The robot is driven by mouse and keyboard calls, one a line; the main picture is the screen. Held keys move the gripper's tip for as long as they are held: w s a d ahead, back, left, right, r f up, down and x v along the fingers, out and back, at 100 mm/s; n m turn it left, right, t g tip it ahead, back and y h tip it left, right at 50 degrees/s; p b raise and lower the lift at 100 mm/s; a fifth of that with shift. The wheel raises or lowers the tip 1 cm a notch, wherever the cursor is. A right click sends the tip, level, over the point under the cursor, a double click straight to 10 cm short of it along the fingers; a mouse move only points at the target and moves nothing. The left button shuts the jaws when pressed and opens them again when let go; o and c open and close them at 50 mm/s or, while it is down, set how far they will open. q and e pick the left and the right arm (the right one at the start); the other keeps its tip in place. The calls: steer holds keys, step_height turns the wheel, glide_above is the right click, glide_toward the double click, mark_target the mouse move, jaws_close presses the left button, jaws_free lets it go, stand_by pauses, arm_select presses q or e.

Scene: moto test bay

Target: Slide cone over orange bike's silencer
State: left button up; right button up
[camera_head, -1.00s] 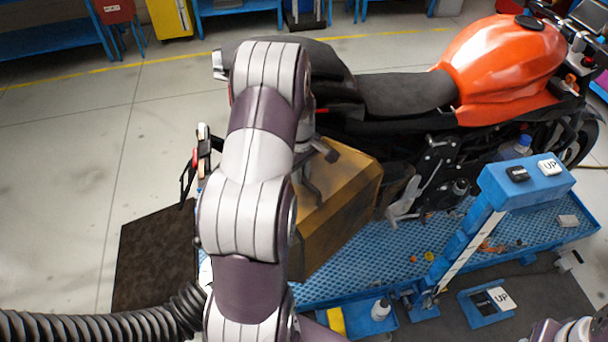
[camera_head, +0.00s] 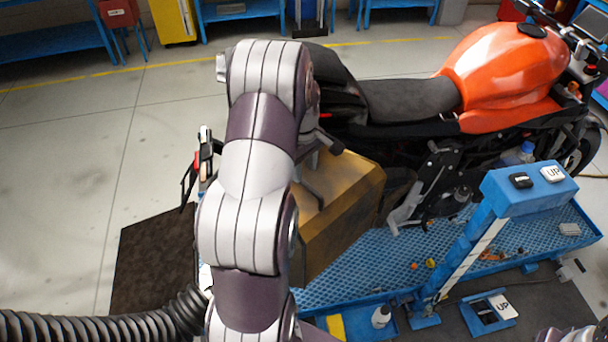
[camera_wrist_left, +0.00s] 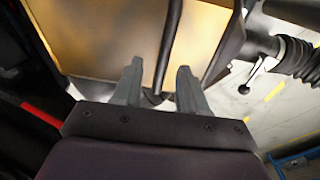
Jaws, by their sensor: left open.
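The orange bike (camera_head: 505,65) stands at the upper right, its tail pointing left behind my left arm. A tan box-like pannier (camera_head: 345,215) hangs on its near side. I cannot make out the silencer. My left gripper (camera_head: 318,168) is partly hidden by my own arm, close to the pannier. In the left wrist view my left gripper (camera_wrist_left: 160,78) is open. A dark bar runs between its fingers in front of the tan surface (camera_wrist_left: 95,35). A dark fitting (camera_wrist_left: 262,45) with a ribbed hose and lever lies right of the fingers; I cannot tell whether it is the cone.
A black ribbed hose (camera_head: 90,325) comes in at the lower left. A blue platform (camera_head: 350,275) runs under the bike, with a blue control post (camera_head: 525,187) on its near side. A dark mat (camera_head: 150,260) lies on the floor. Open floor (camera_head: 70,160) spreads to the left.

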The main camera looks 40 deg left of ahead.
arm_select(q)
step_height(320, 180, up, 10)
steer(key=p, duration=0.1)
steer(key=shift+p, duration=0.3)
steer(key=shift+d+f, duration=0.15)
